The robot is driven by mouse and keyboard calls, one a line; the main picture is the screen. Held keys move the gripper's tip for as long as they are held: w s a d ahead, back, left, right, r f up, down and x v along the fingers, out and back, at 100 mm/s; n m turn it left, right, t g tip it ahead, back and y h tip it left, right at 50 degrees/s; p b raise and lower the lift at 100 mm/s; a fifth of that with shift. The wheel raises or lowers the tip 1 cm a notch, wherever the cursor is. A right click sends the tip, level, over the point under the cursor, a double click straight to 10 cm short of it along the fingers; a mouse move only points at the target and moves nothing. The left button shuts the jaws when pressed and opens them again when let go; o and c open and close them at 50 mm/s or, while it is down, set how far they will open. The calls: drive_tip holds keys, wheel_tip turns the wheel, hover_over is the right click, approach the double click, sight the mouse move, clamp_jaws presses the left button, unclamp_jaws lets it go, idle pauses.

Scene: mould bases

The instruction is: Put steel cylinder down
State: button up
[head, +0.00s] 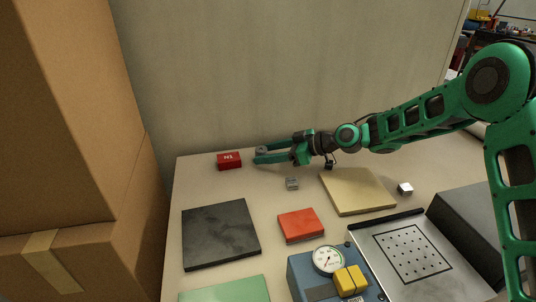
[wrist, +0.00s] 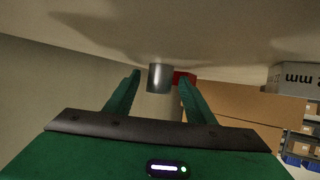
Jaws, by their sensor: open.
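The steel cylinder (head: 261,149) stands at the back of the table, just right of the red block marked N1 (head: 229,160); its lower part is hidden by a finger in the head view. In the wrist view, which is upside down, the cylinder (wrist: 159,77) stands on the table between my fingertips, with a gap visible on each side. My gripper (head: 256,156) is open, low over the table and pointing left. Its two green fingers also show in the wrist view (wrist: 160,78). The red block (wrist: 183,77) is partly hidden behind the cylinder and a finger.
A small grey block (head: 292,183) lies in front of my gripper. A beige plate (head: 357,191), black plate (head: 221,235), red-orange plate (head: 301,224) and green plate (head: 225,291) lie nearer. A blue gauge device (head: 313,277) is at front. The wall is close behind.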

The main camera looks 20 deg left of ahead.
drive_tip(key=shift+r, duration=0.1)
drive_tip(key=v, duration=1.1)
drive_tip(key=shift+d+r, duration=0.1)
drive_tip(key=shift+d, duration=0.4)
